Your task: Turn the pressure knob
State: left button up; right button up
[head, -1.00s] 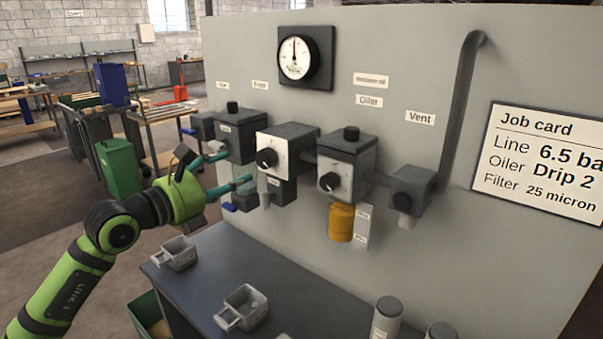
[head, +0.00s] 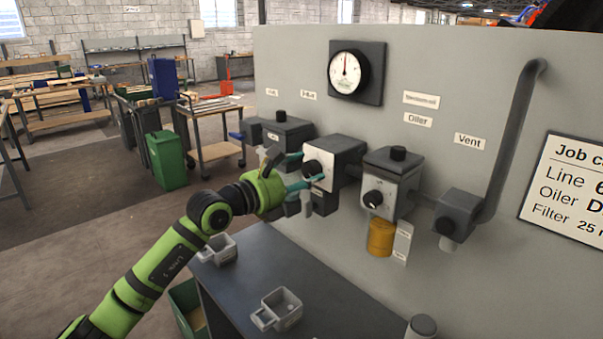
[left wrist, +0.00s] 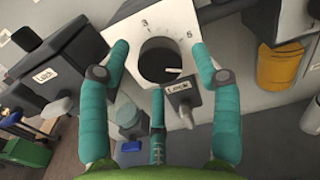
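The pressure knob (head: 311,169) is a round black dial on the white face of a grey regulator box (head: 344,155) on the panel. In the left wrist view the knob (left wrist: 162,60) has a pale pointer line, with a scale around it. My left gripper (head: 307,170) has teal fingers and is open in front of this face. In the wrist view its fingers (left wrist: 160,62) stand left, right and below the knob, with gaps to it. The pressure gauge (head: 349,71) hangs above. My right gripper is not in view.
A similar oiler unit (head: 392,182) with its own knob and an amber bowl (head: 381,238) is right of the regulator. A tab marked Lock (left wrist: 183,95) hangs below the knob. A filter box (head: 283,130) is at left. A dark bench (head: 245,285) carries a grey cup (head: 279,310).

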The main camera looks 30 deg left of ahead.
pick_arm(q)
jog(key=c, duration=0.8)
jog(key=m+b, duration=0.3)
jog(key=b, duration=0.2)
jog(key=shift+f, duration=0.2)
jog(key=shift+r+m, duration=0.15)
jog(key=shift+m, duration=0.25)
jog(key=o, duration=1.1)
jog(key=shift+s, duration=0.1)
